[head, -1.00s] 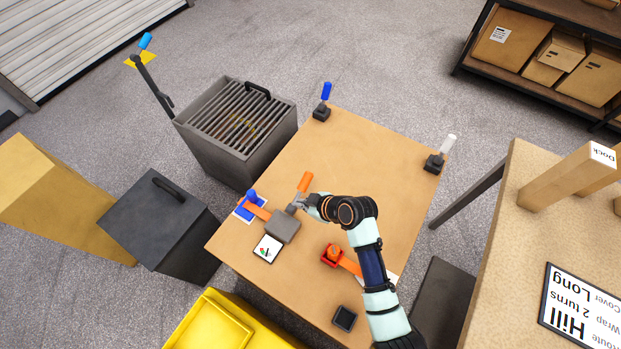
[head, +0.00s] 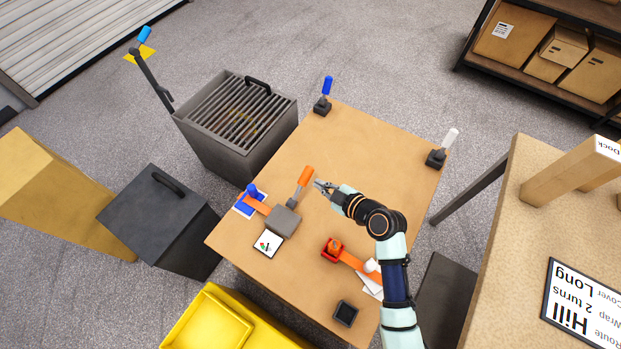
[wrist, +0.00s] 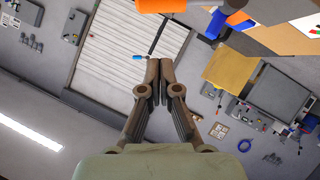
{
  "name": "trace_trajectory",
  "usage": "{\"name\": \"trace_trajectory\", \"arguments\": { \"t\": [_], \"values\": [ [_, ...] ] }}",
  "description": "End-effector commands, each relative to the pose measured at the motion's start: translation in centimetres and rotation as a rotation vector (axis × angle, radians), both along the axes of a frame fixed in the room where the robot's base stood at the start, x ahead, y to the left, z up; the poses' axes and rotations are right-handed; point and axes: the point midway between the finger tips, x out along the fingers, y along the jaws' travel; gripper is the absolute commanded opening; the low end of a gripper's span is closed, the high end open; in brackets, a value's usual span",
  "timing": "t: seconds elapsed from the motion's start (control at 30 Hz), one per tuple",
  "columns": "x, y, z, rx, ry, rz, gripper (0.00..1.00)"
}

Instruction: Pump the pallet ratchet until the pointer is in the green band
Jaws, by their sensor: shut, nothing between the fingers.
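The pallet ratchet has a grey body (head: 284,221) on the wooden table, with an orange-gripped lever (head: 305,177) sticking up from it. An orange strap (head: 256,205) runs from the body to a blue piece (head: 252,191). A white gauge card (head: 268,243) beside the body shows small coloured marks and a dark pointer; the pointer's exact place against the green is too small to tell. My gripper (head: 321,186) is just right of the lever, apart from it, shut and empty. In the wrist view its fingers (wrist: 160,66) meet, with an orange part (wrist: 163,4) at the top edge.
A red ratchet piece (head: 333,249) with an orange strap lies nearer on the table, beside a small black tray (head: 345,313). Blue (head: 326,93) and white (head: 443,147) levers stand at the far corners. A grated bin (head: 235,120) stands left.

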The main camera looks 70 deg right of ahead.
Motion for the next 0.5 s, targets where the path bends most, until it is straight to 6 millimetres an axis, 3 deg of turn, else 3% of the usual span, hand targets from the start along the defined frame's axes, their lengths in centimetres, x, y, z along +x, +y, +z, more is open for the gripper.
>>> {"name": "trace_trajectory", "arguments": {
  "t": [0.27, 0.5],
  "values": [
    [4.9, -2.5, -3.0, 0.000, 0.001, 0.001, 0.00],
    [5.1, -4.1, -5.7, 0.000, 0.001, 0.000, 0.00]
  ]
}}
